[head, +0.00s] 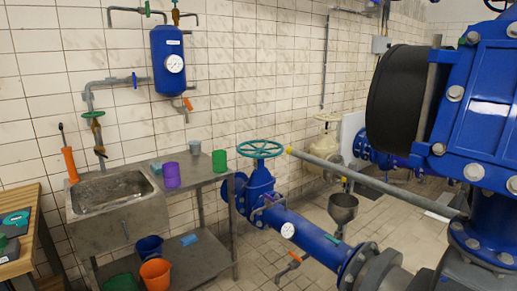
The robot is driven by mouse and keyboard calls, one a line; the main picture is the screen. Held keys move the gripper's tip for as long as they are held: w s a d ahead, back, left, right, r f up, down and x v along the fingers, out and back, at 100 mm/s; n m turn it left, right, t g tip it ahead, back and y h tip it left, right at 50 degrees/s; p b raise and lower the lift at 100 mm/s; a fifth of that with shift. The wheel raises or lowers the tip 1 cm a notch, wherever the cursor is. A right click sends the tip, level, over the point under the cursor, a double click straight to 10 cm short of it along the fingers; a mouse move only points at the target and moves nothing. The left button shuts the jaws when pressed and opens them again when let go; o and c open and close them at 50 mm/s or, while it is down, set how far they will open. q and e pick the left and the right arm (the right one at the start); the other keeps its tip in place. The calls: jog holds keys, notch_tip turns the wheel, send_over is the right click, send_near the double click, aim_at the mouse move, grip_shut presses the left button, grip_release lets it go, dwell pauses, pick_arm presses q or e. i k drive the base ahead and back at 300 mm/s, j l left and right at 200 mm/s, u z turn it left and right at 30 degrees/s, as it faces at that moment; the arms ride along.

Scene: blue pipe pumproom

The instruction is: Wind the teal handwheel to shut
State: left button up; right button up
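The teal handwheel (260,149) is a spoked ring lying roughly level on top of a blue valve body (261,183). The valve sits on a blue pipe that runs down to the right, with a round white dial or label (287,230) on it. The wheel's ring and spokes show clear, with nothing gripping it. How far the valve is open or shut cannot be told. Neither of my grippers shows in the head view.
A steel sink bench (203,176) with purple and green cups stands left of the valve. A grey bar (375,182) with a yellow end crosses right of the wheel. Large blue pipework (485,100) fills the right. Some tiled floor (250,258) is clear before the valve.

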aim_at(258, 150)
jog(key=i+u, duration=0.2)
jog(key=i, duration=1.7)
